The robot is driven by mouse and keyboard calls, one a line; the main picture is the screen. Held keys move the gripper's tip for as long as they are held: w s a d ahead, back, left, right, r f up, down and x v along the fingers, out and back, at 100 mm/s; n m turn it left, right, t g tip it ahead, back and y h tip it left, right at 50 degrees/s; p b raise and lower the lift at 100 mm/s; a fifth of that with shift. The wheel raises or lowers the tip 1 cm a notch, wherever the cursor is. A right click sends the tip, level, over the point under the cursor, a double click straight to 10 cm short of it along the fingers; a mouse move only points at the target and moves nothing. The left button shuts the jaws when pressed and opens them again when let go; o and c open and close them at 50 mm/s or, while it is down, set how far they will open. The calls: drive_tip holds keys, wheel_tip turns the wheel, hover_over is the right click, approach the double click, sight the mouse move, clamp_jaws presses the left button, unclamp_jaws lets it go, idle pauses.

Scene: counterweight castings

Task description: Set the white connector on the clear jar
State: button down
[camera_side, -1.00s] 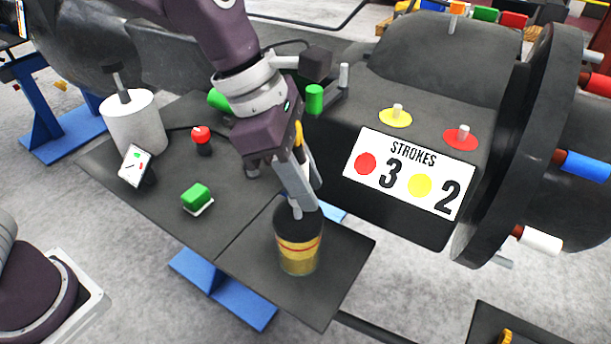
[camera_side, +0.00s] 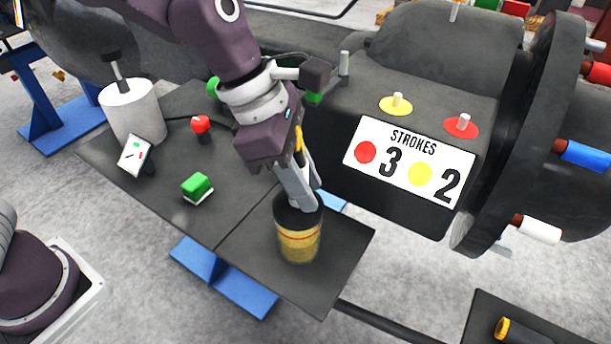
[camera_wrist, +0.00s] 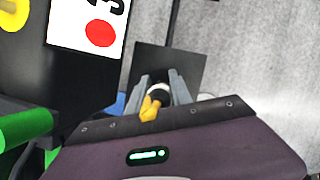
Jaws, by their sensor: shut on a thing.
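The jar (camera_side: 299,243) stands upright on the dark front plate, with a dark upper part, yellow contents below and a red line around it. My gripper (camera_side: 301,203) points down, its fingertips at the mouth of the jar. It is shut on a small white piece, apparently the white connector (camera_wrist: 161,87), which shows between the fingers in the wrist view. Most of the connector is hidden by the fingers and the jar rim. I cannot tell whether it touches the jar.
A green block (camera_side: 197,185), a red-topped knob (camera_side: 201,125), a small white panel (camera_side: 135,154) and a white cylinder (camera_side: 132,112) stand on the bench to the left. A machine with a STROKES sign (camera_side: 412,180) and a pegged wheel rises on the right. The front plate (camera_side: 345,250) is clear beside the jar.

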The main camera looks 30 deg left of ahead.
drive_tip(key=shift+f, duration=0.2)
drive_tip(key=c, duration=1.1)
unclamp_jaws()
drive_tip(key=v, duration=0.7)
